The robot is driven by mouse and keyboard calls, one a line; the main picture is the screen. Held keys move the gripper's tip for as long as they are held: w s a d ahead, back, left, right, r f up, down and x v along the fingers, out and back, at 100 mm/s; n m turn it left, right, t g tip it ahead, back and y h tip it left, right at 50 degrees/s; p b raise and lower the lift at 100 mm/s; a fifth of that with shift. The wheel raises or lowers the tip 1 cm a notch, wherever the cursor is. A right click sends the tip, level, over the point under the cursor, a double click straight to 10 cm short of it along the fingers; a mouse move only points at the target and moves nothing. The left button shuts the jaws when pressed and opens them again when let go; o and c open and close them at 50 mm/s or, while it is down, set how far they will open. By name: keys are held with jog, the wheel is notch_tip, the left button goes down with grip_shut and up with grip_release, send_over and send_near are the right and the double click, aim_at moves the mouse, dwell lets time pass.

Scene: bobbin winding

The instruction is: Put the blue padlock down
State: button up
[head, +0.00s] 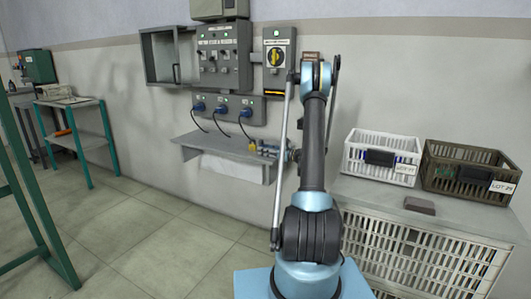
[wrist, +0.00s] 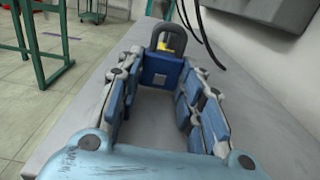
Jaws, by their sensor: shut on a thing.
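The blue padlock (wrist: 160,74) is in the wrist view, with its dark grey shackle up and a small yellow patch showing by the shackle. My gripper (wrist: 158,78) is shut on the padlock's body, one blue-padded finger on each side. The padlock is just above or on the grey shelf (wrist: 150,140); I cannot tell whether it touches. In the head view my gripper (head: 268,150) is at the right end of the wall shelf (head: 205,147), partly behind my arm. The padlock is not clearly seen there.
Blue plugs (head: 222,108) with hanging black cables are above the shelf. A control panel (head: 223,55), an open grey box (head: 160,57) and a yellow rotary switch (head: 275,56) are on the wall. A white crate (head: 352,160) and a brown crate (head: 450,182) stand right. The shelf's left part looks clear.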

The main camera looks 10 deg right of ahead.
jog(key=shift+s+f, duration=0.1)
jog(key=shift+f, duration=0.2)
jog(key=o, duration=1.2)
jog(key=shift+c, duration=0.2)
